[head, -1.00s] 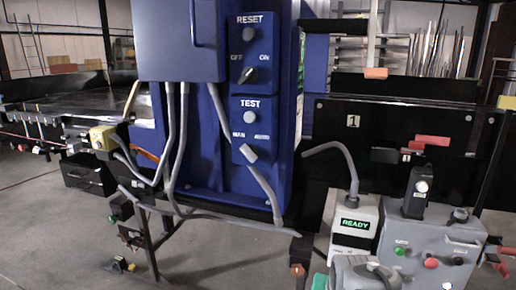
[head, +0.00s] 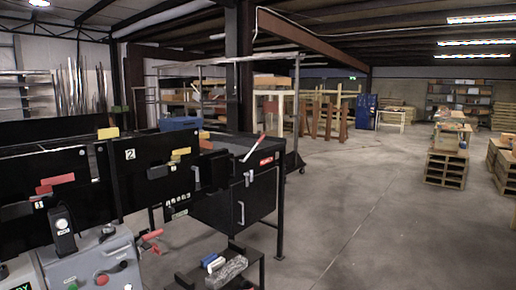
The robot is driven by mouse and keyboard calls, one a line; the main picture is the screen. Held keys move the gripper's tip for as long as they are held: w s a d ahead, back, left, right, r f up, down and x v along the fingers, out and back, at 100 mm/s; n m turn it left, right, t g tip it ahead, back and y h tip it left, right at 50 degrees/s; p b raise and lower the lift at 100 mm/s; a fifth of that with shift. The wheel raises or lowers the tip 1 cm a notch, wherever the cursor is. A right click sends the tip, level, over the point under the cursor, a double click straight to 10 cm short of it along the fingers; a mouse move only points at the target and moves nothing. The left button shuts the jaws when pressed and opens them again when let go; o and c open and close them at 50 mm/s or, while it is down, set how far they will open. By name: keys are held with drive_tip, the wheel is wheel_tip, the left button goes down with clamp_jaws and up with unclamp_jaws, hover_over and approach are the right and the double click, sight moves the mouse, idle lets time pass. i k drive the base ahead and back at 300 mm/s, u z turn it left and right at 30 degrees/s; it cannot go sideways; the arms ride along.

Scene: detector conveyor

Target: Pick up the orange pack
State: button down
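I cannot make out a thing that is surely the orange pack in the head view. A small yellow-orange block (head: 108,132) stands on the top edge of the black conveyor side (head: 130,176) at left, near the number 2 plate. I cannot tell if it is a pack or a fixed part. A small orange box-like shape (head: 270,107) shows far back among the racks, too small to tell. My gripper is not in view.
A grey control box (head: 92,262) with red and green buttons stands at lower left. A black cabinet (head: 240,200) with a red label adjoins the conveyor, with a low dark stand in front. Open concrete floor (head: 350,220) lies right; stacked pallets (head: 447,168) stand beyond.

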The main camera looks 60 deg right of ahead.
sight(204, 144)
drive_tip(key=z, duration=0.1)
drive_tip(key=k, duration=0.5)
drive_tip(key=z, duration=1.75)
drive_tip(key=i, duration=1.8)
drive_tip(key=u, duration=0.5)
